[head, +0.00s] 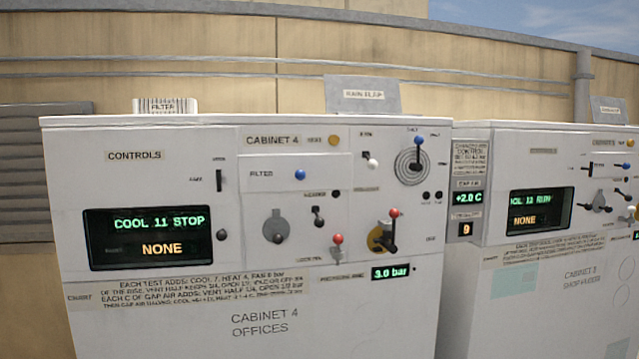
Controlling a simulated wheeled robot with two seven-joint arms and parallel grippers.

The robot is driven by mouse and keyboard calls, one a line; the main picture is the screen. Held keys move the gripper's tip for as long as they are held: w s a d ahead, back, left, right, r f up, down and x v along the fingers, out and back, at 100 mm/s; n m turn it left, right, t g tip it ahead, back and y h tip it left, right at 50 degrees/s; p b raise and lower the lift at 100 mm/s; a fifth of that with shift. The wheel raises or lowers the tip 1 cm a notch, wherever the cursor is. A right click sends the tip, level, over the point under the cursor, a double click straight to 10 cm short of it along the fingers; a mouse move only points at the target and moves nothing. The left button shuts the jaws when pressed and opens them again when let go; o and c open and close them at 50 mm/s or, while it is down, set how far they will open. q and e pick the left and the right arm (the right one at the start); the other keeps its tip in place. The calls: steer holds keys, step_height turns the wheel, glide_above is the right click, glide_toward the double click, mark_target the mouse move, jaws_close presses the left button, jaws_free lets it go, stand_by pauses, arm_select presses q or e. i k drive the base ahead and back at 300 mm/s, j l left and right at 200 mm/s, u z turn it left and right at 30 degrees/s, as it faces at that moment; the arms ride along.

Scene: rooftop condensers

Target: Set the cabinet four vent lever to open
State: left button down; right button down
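Cabinet four (350,290) is a pale box marked "CABINET 4 OFFICES", facing me. At its upper right, a blue-knobbed lever (418,141) stands roughly upright over a round plate with concentric rings (408,170). Small labels around it are too blurred to read, so I cannot tell for sure which lever is the vent lever. Below it, a red-knobbed lever (394,214) stands upright by a yellow disc and black handle (390,245). A white-knobbed switch (371,162) sits left of the rings. Another red knob (337,239) is lower left. Neither gripper is in view.
The cabinet's display (148,237) reads "COOL 11 STOP" and "NONE"; a small readout (391,272) shows 3.0 bar. A similar cabinet 3 (560,290) stands close on the right, with a narrow gap between. A rain flap (362,96) stands on cabinet four's top.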

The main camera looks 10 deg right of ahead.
mark_target(415, 166)
steer(key=i+l+u, duration=0.1)
steer(key=l, duration=0.35)
steer(key=i+l+u, duration=0.1)
steer(key=l, duration=0.35)
steer(key=i+l+u, duration=0.1)
steer(key=l, duration=0.35)
